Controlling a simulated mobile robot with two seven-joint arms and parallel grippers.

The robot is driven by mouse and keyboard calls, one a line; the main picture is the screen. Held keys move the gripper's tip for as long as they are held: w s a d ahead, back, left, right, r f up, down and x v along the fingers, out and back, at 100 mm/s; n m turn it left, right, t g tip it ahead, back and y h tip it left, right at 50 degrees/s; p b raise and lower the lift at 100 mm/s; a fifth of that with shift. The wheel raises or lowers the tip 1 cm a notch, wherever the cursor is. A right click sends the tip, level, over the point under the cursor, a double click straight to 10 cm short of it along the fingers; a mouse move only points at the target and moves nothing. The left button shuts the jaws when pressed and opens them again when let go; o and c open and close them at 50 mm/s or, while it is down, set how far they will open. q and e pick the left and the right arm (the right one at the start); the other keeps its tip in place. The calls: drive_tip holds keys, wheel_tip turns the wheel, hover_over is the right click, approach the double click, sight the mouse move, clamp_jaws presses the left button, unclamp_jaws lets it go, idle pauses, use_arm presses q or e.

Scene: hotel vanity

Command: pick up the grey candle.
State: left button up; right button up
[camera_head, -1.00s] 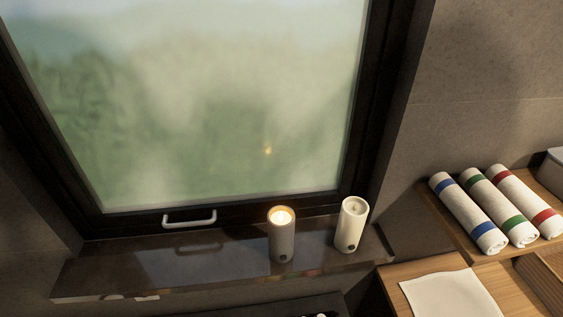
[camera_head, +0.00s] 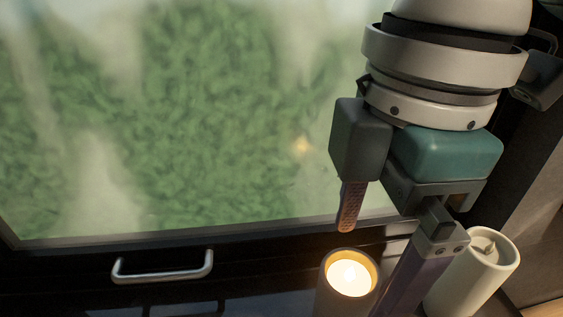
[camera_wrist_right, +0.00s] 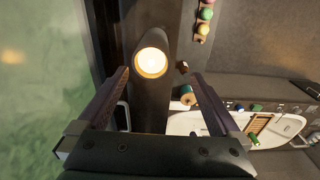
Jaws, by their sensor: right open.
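The grey candle (camera_head: 333,302) stands upright on the dark window sill, its lit top facing up. Its glowing top also shows in the right wrist view (camera_wrist_right: 152,62), between the fingers and closer to the left one. My right gripper (camera_head: 366,270) comes down from the upper right and is open at the candle, one finger behind it and the other to its right in front. In the right wrist view my right gripper (camera_wrist_right: 160,76) has its fingers apart. I cannot tell whether either finger touches the candle. My left gripper is not in view.
An unlit cream candle (camera_head: 470,275) stands close by on the right, partly behind my gripper's finger. The window (camera_head: 150,130) with its metal handle (camera_head: 163,267) is behind and left. The right wrist view shows a white basin (camera_wrist_right: 285,128) and several coloured balls (camera_wrist_right: 204,20).

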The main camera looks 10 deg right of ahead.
sight(359, 273)
drive_tip(key=shift+w+d+f+h, duration=0.25)
drive_tip(key=shift+w+d+h, duration=0.1)
drive_tip(key=shift+w, duration=0.25)
drive_tip(key=shift+w+f, duration=0.15)
drive_tip(key=shift+f, duration=0.1)
drive_tip(key=f, duration=0.3)
drive_tip(key=shift+s+f+p, duration=0.2)
drive_tip(key=shift+p, duration=0.15)
drive_tip(key=f, duration=0.1)
drive_tip(key=f+p, duration=0.1)
drive_tip(key=f, duration=0.3)
drive_tip(key=shift+a, duration=0.35)
drive_tip(key=shift+w+f, duration=0.1)
drive_tip(key=shift+f, duration=0.3)
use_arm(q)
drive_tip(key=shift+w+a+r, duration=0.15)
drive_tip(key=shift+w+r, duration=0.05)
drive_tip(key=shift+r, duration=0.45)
use_arm(e)
drive_tip(key=shift+c, duration=0.4)
drive_tip(key=c, duration=1.5)
